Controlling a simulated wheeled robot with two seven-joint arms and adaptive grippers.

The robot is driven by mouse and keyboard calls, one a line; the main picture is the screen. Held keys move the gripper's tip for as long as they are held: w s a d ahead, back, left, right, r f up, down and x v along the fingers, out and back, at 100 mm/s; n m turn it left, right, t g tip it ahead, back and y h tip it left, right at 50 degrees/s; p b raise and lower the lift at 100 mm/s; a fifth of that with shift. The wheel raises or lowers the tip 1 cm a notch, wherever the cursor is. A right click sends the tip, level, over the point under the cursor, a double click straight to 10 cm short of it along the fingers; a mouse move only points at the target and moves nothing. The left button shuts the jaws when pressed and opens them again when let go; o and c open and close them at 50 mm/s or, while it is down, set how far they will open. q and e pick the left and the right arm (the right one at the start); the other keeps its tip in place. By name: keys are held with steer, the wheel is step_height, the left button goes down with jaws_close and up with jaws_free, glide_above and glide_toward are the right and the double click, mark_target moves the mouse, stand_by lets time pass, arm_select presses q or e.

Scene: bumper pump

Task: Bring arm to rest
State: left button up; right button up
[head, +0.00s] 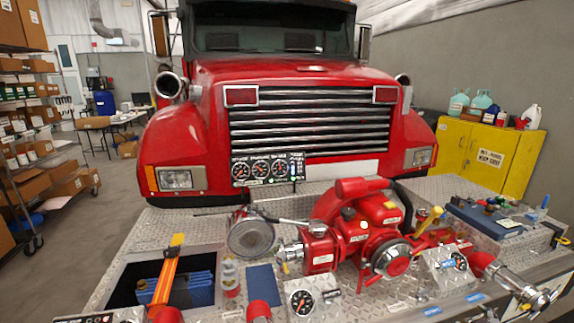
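Neither of my grippers and neither arm shows in the head view. The red bumper pump (365,235) stands on the diamond-plate bumper deck (210,228) in front of a red fire truck (300,90). A round metal cap or inlet (250,236) sits at the pump's left. A silver-ended pipe fitting (520,287) points to the lower right. Nothing in view is being held.
A gauge panel (268,170) stands behind the pump. An open recess (130,280) in the deck holds blue items, with an orange-yellow bar (167,275) across it. A blue case (485,218) lies right. A yellow cabinet (480,155) and shelves (35,150) flank the truck.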

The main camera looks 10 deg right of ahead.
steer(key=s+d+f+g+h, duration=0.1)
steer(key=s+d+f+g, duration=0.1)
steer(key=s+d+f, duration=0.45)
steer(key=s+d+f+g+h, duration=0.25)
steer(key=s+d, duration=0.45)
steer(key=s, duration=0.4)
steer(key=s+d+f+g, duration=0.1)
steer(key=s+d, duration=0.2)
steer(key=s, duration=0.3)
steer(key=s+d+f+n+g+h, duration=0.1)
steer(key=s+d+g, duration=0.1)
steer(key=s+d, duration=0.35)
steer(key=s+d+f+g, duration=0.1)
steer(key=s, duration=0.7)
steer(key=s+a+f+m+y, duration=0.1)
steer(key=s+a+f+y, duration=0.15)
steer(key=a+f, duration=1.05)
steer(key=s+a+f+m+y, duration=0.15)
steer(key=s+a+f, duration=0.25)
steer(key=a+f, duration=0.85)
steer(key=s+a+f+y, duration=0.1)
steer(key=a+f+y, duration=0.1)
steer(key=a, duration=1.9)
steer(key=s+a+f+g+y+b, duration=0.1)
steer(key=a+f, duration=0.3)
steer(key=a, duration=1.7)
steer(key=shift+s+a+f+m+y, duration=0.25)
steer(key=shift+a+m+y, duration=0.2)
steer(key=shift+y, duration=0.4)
